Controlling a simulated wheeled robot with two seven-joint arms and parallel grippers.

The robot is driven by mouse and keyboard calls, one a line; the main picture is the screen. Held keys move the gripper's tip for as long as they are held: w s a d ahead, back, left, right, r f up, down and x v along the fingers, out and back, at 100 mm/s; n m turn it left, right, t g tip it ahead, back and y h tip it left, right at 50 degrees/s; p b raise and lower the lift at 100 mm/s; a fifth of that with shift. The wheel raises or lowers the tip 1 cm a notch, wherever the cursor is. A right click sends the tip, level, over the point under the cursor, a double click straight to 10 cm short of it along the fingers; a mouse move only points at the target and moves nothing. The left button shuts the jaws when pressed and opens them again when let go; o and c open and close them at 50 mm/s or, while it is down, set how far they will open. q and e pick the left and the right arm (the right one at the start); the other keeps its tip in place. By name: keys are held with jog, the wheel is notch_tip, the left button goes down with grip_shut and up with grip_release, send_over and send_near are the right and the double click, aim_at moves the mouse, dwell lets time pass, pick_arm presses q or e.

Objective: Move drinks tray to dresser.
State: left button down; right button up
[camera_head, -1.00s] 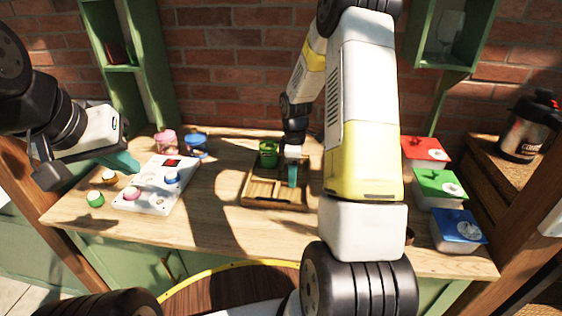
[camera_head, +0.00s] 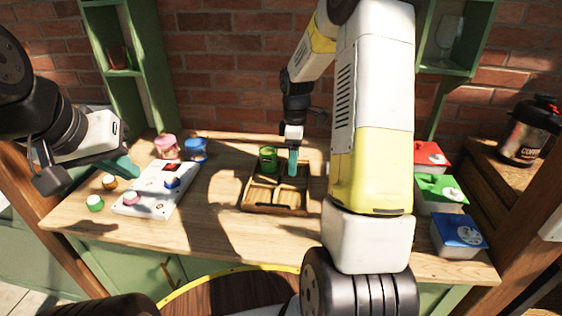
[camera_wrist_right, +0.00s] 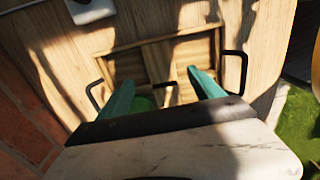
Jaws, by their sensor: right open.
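The wooden drinks tray (camera_head: 247,204) with divided compartments lies on the wood-topped cabinet (camera_head: 225,232). A green cup (camera_head: 268,158) stands at its back left. In the right wrist view the tray (camera_wrist_right: 150,42) shows black handles at both sides, and a green patch (camera_wrist_right: 144,103) shows low between the fingers. My right gripper (camera_head: 293,170) is at the tray's back right; its two teal fingers (camera_wrist_right: 162,80) are apart with nothing gripped. My left gripper (camera_head: 122,166) hangs near the white board at left; its jaw opening is unclear.
A white board (camera_head: 150,192) with coloured knobs lies left of the tray, with small round pots (camera_head: 95,203) beside it. Pink (camera_head: 166,147) and blue (camera_head: 196,149) containers stand behind. Red, green and blue-lidded boxes (camera_head: 457,236) line the right. A brick wall stands behind.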

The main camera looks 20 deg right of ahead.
jog(key=s+a+r+m+t, duration=0.1)
jog(key=s+a+r+m, duration=0.15)
jog(key=s+r, duration=0.4)
jog(key=s+a+r+m+t, duration=0.2)
jog(key=s+r+m, duration=0.1)
jog(key=r, duration=0.7)
jog(key=s+a+r+m+t+y, duration=0.2)
jog(key=s+m, duration=0.5)
jog(key=s, duration=0.7)
notch_tip(320, 180, up, 2)
jog(key=shift+s+a+t, duration=0.25)
jog(key=shift+a+t, duration=0.35)
jog(key=shift+a, duration=0.55)
